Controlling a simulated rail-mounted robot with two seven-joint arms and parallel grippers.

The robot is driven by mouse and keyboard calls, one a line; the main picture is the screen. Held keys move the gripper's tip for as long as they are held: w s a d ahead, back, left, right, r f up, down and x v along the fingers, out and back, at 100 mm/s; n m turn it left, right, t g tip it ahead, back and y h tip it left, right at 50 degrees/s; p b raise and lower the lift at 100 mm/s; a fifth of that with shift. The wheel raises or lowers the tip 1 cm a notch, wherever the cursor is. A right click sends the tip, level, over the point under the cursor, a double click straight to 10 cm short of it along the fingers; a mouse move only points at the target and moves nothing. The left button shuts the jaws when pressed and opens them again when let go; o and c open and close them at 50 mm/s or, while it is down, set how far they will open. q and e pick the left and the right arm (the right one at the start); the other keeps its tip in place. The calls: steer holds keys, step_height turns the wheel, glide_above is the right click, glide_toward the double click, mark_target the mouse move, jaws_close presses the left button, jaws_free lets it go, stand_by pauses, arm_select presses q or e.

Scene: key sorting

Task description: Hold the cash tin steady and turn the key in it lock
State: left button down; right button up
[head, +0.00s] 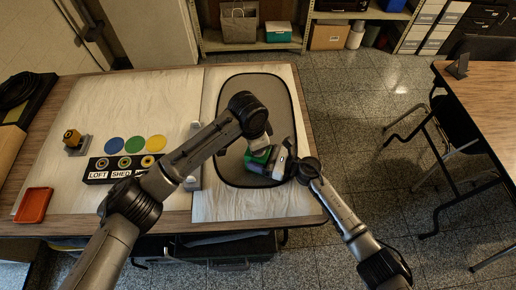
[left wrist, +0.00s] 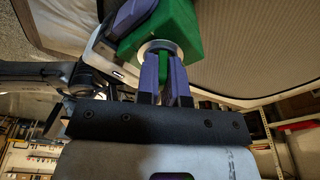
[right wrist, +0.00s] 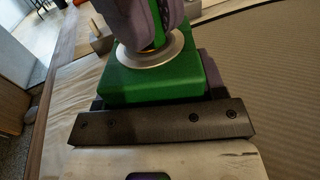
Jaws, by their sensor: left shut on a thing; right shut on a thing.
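The green cash tin (head: 259,155) is over the grey oval mat on the right of the table, largely covered by my grippers. It also shows in the left wrist view (left wrist: 195,48) and the right wrist view (right wrist: 150,84). A silver lock ring (right wrist: 152,57) is on its face. My right gripper (head: 276,164) is shut on the tin's sides. My left gripper (left wrist: 164,60) is shut on a narrow green key (left wrist: 163,64) at the lock ring. The key is mostly hidden by the fingers, and its turn angle cannot be told.
The grey mat (head: 255,95) is bare behind the tin. A black holder (head: 100,171) with LOFT and SHED labels stands left, with blue, green and yellow discs (head: 114,145) behind it.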

arm_select(q)
steer(key=n, duration=0.4)
steer(key=shift+t, duration=0.3)
steer(key=shift+s, duration=0.1)
steer(key=shift+d+n, duration=0.1)
steer(key=shift+n, duration=1.1)
steer(key=shift+n+y, duration=0.5)
steer(key=shift+n, duration=0.9)
steer(key=n, duration=0.4)
steer(key=shift+y, duration=0.3)
steer(key=c, duration=1.2)
jaws_free()
steer(key=shift+t, duration=0.3)
steer(key=shift+o, duration=0.2)
